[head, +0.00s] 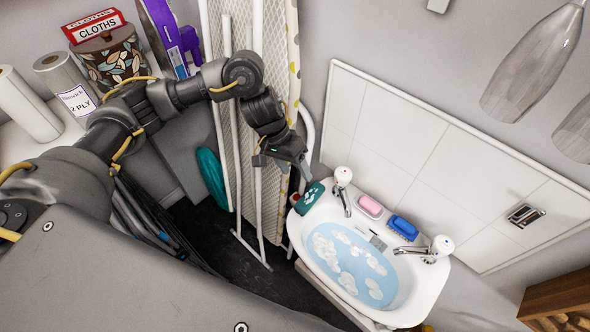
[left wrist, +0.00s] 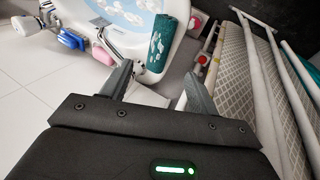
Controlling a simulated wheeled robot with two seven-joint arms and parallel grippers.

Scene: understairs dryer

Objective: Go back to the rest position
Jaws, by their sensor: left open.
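My left gripper (head: 304,172) is raised near the left end of the washbasin, its fingers pointing towards the basin's rim. The left wrist view shows its two fingers (left wrist: 158,82) apart with nothing between them. A teal cloth or packet with a white mark (head: 309,198) sits at the basin's left corner, just below the fingertips; it also shows in the left wrist view (left wrist: 168,35). The white basin (head: 425,298) holds blue water with white foam. My left arm reaches across from the left. My right gripper is not in view.
A folded drying rack and ironing board (head: 272,120) stand behind my left arm. A pink soap (head: 370,206) and a blue brush (head: 403,227) lie on the basin's back edge between two taps. Paper rolls (head: 28,104) and a cloths box (head: 94,25) stand at the upper left. Grey wall fills the upper middle.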

